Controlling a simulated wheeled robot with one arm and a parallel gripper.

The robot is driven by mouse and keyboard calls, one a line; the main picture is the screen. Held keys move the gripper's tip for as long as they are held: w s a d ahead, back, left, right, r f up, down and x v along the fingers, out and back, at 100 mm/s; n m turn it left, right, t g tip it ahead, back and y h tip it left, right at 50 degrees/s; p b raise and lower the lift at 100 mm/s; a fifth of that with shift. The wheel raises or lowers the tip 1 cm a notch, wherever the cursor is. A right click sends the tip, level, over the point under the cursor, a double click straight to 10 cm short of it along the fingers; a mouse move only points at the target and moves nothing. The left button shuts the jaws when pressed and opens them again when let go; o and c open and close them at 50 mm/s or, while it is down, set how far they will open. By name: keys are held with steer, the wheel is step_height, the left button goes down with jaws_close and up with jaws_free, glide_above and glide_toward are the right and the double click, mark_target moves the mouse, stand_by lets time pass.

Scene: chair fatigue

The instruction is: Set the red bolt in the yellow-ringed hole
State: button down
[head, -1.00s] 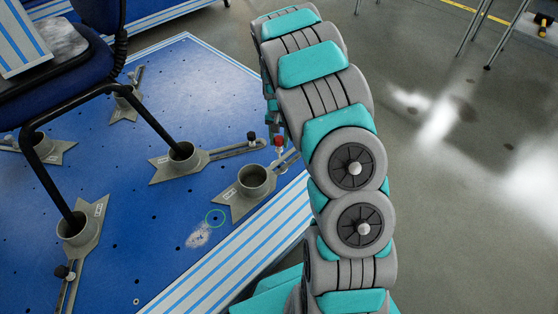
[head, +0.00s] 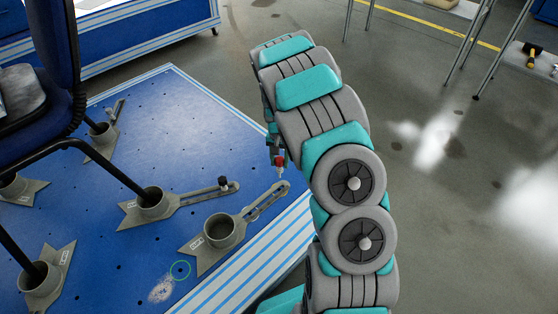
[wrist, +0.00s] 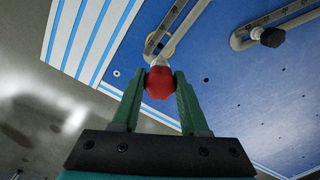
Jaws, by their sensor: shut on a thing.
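The red bolt (head: 280,161) is held in my gripper (head: 273,146), beyond the arm in the head view. In the wrist view its red head (wrist: 158,84) sits between the two green fingers of my gripper (wrist: 160,92), which are shut on it. Its pale shank points away from the gripper, toward the slotted arm of a grey bracket. The yellow ring (wrist: 172,45) shows behind that slotted arm, partly hidden by it. The bolt appears above the slot's end (head: 283,187), apart from it in the head view.
The blue platform (head: 120,225) carries several grey cup brackets (head: 221,232), some holding chair legs (head: 110,165). A black knob (head: 223,182) stands on the neighbouring bracket. Open floor lies right.

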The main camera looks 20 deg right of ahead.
mark_target(279, 166)
steer(key=shift+f, duration=1.35)
steer(key=shift+f+b, duration=0.45)
steer(key=shift+f, duration=1.1)
steer(key=shift+f+b, duration=0.45)
steer(key=shift+f, duration=2.1)
steer(key=shift+c, duration=1.7)
jaws_free()
steer(key=shift+r, duration=3.9)
